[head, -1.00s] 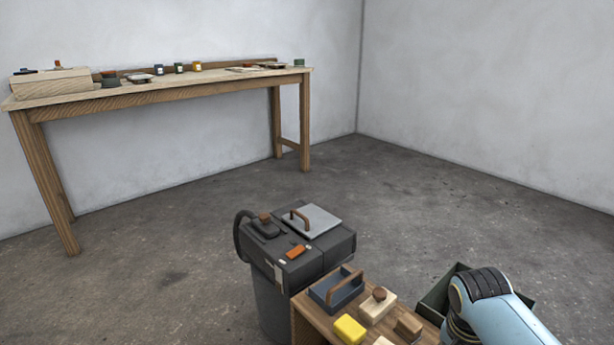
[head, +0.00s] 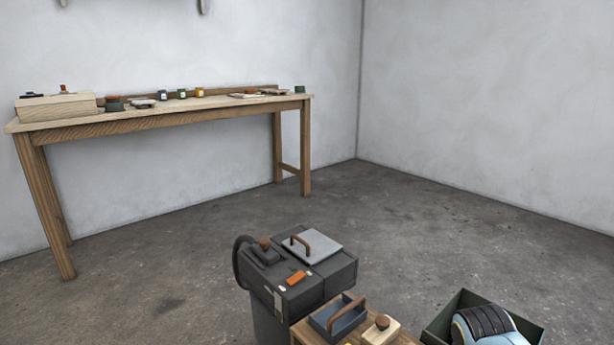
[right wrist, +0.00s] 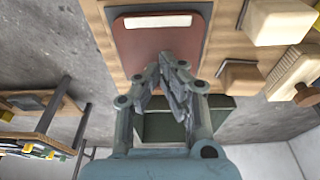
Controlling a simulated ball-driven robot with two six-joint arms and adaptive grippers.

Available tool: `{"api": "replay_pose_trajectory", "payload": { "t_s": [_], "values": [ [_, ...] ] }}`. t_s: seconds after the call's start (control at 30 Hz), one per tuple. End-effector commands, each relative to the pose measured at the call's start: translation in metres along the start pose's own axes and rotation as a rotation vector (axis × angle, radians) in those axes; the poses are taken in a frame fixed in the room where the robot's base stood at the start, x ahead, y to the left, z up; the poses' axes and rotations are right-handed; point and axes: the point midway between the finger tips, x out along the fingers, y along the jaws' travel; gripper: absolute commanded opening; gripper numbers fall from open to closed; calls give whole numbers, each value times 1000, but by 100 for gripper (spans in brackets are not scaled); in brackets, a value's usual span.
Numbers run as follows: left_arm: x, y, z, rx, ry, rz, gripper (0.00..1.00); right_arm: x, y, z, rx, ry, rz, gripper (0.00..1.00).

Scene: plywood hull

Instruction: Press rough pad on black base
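My right gripper (right wrist: 174,72) points at the wooden top of a low stand in the right wrist view. Its fingers are close together, and whether they pinch anything is unclear. A red-brown flat pad (right wrist: 160,37) with a pale strip and dark edge shows just beyond the fingertips; it may be the rough pad. Whether it is held or lies on the stand is unclear. I cannot identify the black base with certainty. A dark tool (head: 265,255) with a brown knob sits on a black cabinet (head: 325,275) in the head view. My left gripper is out of view.
The low wooden stand holds a dark tray (head: 338,315) with a brown handle and a cream block (head: 380,331) with a knob. A green crate (head: 463,303) stands to the right. A long workbench (head: 170,108) stands along the back wall; the floor between is clear.

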Motion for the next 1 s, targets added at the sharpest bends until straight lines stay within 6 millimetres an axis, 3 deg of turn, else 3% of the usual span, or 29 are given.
{"api": "replay_pose_trajectory", "payload": {
  "t_s": [1.0],
  "values": [
    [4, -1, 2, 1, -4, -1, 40, 6, 0, 1, 0, 0, 0, 0]
  ]
}}
